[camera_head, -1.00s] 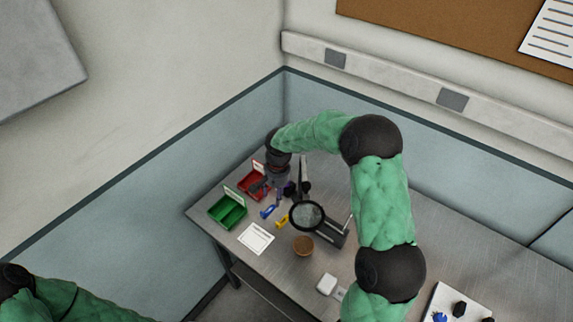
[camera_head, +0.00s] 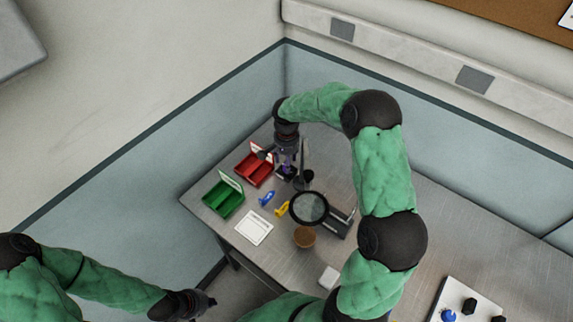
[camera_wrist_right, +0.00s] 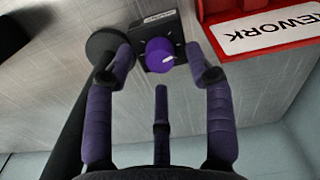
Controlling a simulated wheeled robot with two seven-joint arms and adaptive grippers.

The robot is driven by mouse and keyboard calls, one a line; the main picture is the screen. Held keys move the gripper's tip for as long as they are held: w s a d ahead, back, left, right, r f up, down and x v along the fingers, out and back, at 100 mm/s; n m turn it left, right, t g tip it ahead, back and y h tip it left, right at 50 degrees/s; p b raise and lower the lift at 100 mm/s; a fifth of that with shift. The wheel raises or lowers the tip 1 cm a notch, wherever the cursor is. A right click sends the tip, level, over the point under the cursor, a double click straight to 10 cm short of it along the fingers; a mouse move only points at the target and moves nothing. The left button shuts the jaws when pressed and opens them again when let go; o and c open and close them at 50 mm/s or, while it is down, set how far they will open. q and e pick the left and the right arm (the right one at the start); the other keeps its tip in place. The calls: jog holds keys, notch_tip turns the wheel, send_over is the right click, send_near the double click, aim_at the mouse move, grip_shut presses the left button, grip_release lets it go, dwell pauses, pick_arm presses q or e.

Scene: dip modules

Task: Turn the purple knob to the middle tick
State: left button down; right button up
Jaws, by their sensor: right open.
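The purple knob (camera_wrist_right: 160,54) sits on a small black box (camera_wrist_right: 151,22) in the right wrist view. A white pointer mark on the knob points to the right in that picture. A pale label shows on the box, but I cannot make out its ticks. My right gripper (camera_wrist_right: 163,62) is open, its dark purple fingers on both sides of the knob, with a gap visible; contact is not clear. In the head view the right gripper (camera_head: 286,170) reaches down over the box, mostly hiding it. My left gripper (camera_head: 202,304) is low at the left, off the table; its fingers are unclear.
A red bin (camera_head: 254,170) labelled REWORK and a green bin (camera_head: 223,200) stand left of the right gripper. A dark stand with a round base (camera_wrist_right: 110,46) is close beside the box. A magnifier (camera_head: 309,208), brown round object (camera_head: 304,237) and white card (camera_head: 254,228) are nearer.

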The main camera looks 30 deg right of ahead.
jog(key=shift+f, duration=1)
grip_shut()
